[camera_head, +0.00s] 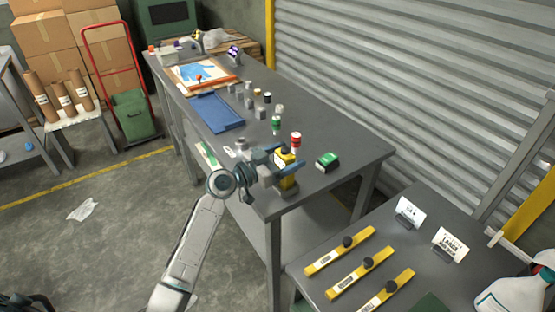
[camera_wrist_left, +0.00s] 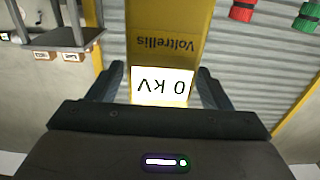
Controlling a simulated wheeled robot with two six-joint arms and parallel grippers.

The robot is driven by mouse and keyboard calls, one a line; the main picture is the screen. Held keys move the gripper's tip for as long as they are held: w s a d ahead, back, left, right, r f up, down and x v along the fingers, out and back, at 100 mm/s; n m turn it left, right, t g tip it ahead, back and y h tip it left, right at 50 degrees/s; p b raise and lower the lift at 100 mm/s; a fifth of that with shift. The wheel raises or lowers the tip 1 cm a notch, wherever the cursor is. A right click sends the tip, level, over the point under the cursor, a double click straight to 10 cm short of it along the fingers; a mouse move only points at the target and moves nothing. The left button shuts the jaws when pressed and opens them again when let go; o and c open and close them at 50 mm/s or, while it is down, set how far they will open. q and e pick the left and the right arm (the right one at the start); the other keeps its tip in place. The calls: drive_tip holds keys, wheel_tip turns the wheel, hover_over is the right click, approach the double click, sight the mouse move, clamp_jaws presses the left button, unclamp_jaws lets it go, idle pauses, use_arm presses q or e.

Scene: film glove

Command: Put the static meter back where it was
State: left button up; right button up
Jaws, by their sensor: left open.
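The static meter (camera_head: 288,184) is a yellow box with a white display, near the front corner of the long grey table. It appears upright on the tabletop, its base partly hidden by my gripper. My left gripper (camera_head: 278,171) is open, with a finger on either side of the meter. In the left wrist view the meter (camera_wrist_left: 172,45) lies between the fingers (camera_wrist_left: 156,85); its display reads 0 kV, upside down. Whether the fingers touch it cannot be told. My right gripper is not in view.
A blue tray (camera_head: 215,112) and several small containers lie farther back. A second table (camera_head: 390,235) at the lower right holds yellow bars (camera_head: 340,250) and cards.

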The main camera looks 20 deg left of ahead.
use_arm(q)
drive_tip(key=b+v, duration=0.4)
drive_tip(key=v, duration=0.8)
drive_tip(key=shift+r, duration=0.1)
